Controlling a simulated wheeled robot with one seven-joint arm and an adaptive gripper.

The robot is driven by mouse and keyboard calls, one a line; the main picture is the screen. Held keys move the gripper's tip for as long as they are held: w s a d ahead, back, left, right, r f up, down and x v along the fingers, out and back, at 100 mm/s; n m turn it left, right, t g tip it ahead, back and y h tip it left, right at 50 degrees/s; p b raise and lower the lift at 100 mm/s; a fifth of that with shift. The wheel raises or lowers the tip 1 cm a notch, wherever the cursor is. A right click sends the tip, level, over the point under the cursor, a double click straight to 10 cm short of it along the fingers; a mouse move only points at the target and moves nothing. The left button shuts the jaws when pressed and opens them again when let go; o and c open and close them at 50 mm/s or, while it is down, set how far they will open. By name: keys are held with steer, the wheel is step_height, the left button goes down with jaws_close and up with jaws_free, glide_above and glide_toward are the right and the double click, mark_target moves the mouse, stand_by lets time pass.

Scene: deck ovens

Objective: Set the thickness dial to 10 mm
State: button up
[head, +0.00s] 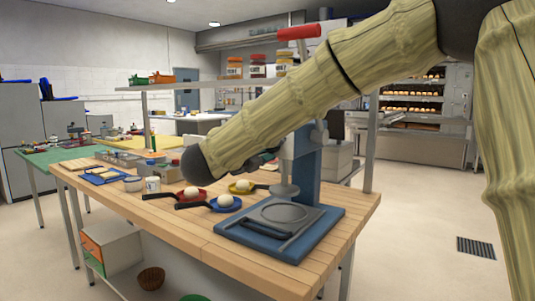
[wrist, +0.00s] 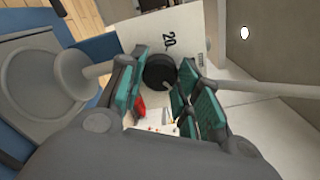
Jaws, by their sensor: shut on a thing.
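The blue press (head: 306,170) with a red lever handle (head: 298,32) stands at the right end of the wooden workbench. In the wrist view the black thickness dial (wrist: 160,72) sits in front of a white plate (wrist: 188,30) marked "20", with small scale marks beside it. My gripper (wrist: 156,76) has its teal-padded fingers on both sides of the dial and is shut on it. The dial's pointer and exact setting cannot be made out. In the head view my arm hides the dial and most of my gripper (head: 266,158).
Red (head: 180,197), blue (head: 212,206) and yellow (head: 252,186) pans with pale dough balls lie left of the press. A shelf (head: 205,84) with jars is above the bench. The press's round plate (wrist: 40,75) is left in the wrist view.

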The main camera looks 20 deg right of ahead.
steer(key=shift+f, duration=0.15)
steer(key=o, duration=1.1)
steer(key=shift+c, duration=0.2)
steer(key=shift+a, duration=0.1)
steer(key=v, duration=1.2)
